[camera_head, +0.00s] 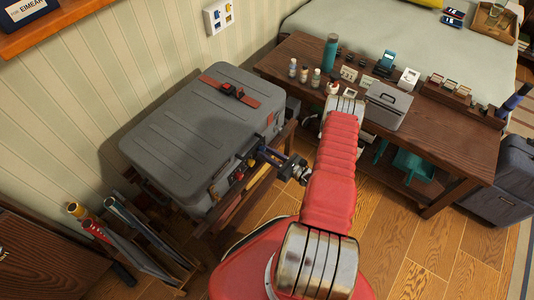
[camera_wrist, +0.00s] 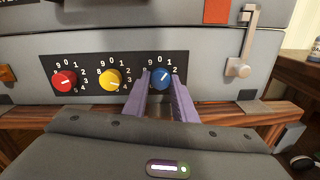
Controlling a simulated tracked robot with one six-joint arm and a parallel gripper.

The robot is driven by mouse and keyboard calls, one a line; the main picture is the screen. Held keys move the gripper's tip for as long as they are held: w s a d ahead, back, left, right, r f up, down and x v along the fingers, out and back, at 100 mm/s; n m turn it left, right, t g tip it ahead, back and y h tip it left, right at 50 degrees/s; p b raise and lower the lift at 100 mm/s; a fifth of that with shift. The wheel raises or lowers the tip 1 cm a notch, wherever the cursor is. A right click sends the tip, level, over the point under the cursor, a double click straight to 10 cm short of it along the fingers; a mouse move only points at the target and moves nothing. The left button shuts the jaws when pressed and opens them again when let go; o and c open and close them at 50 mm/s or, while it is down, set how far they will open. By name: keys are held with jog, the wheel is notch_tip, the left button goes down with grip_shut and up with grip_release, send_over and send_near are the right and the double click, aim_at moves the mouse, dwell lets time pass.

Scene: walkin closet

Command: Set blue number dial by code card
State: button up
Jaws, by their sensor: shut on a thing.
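The blue number dial (camera_wrist: 161,76) sits at the right of a black panel on the grey suitcase (camera_head: 205,125). Its white mark points up and to the right, toward about 1. My gripper (camera_wrist: 160,85) has its two purple fingers on either side of the blue dial and is shut on it. In the head view my gripper (camera_head: 265,154) reaches the suitcase's front side, where the dial is hidden. The red dial (camera_wrist: 64,80) and the yellow dial (camera_wrist: 109,79) are left of the blue one. I cannot make out a code card for certain.
A metal latch lever (camera_wrist: 242,45) is right of the panel. The suitcase lies on a wooden rack (camera_wrist: 265,112). A wooden bench (camera_head: 440,140) with bottles, small cards and a grey box (camera_head: 388,106) stands to the right. Rolled items (camera_head: 90,220) stand at left.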

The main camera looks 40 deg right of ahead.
jog(key=o, duration=1)
jog(key=shift+o, duration=0.2)
jog(key=v, duration=1.4)
jog(key=shift+f, duration=0.1)
